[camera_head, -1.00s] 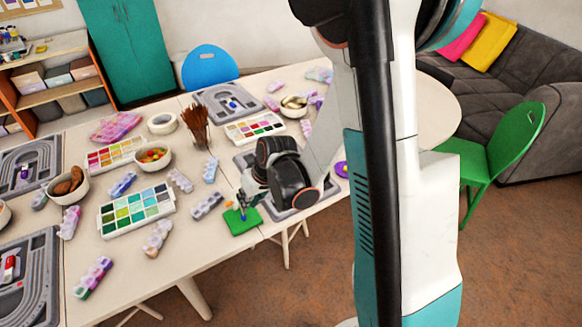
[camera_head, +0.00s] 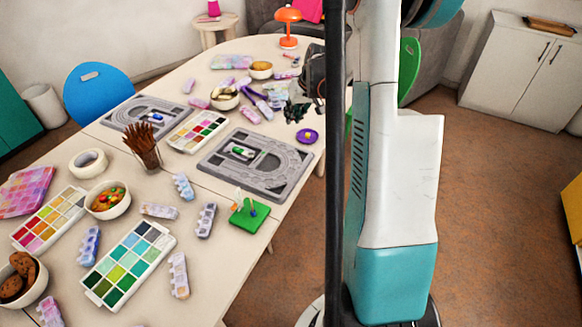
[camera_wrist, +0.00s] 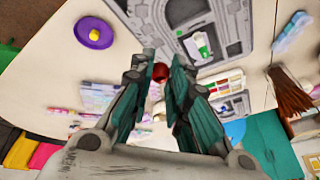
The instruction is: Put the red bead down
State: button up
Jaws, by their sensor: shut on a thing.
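The red bead (camera_wrist: 160,72) shows in the wrist view between the fingertips of my gripper (camera_wrist: 161,66), which is shut on it. In the head view my gripper (camera_head: 298,110) hangs over the right side of the table, just above and left of the purple dish (camera_head: 306,136). My arm partly hides it there, and I cannot make out the bead in that view. The purple dish also shows in the wrist view (camera_wrist: 93,33), with a yellow knob-like thing in it. The green bead board (camera_head: 249,214) lies at the table's near right edge, with a blue piece and a pale piece standing on it.
A grey track board (camera_head: 213,163) lies left of the dish; it also shows in the wrist view (camera_wrist: 262,40). Paint sets (camera_head: 98,287), bead strips and bowls (camera_head: 101,212) crowd the table (camera_head: 232,258). A cup of brown sticks (camera_head: 147,160) stands at the middle left.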

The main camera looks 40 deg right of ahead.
aim_at(293, 162)
jog(key=f+b, duration=0.2)
jog(key=f, duration=0.4)
jog(key=f+b, duration=0.2)
jog(key=f, duration=0.5)
jog(key=f+b, duration=0.2)
jog(key=f, duration=0.4)
jog(key=shift+s+d+f+b, duration=0.25)
jog(key=shift+d+b, duration=0.1)
jog(key=shift+d, duration=0.05)
jog(key=shift+s+f, duration=0.1)
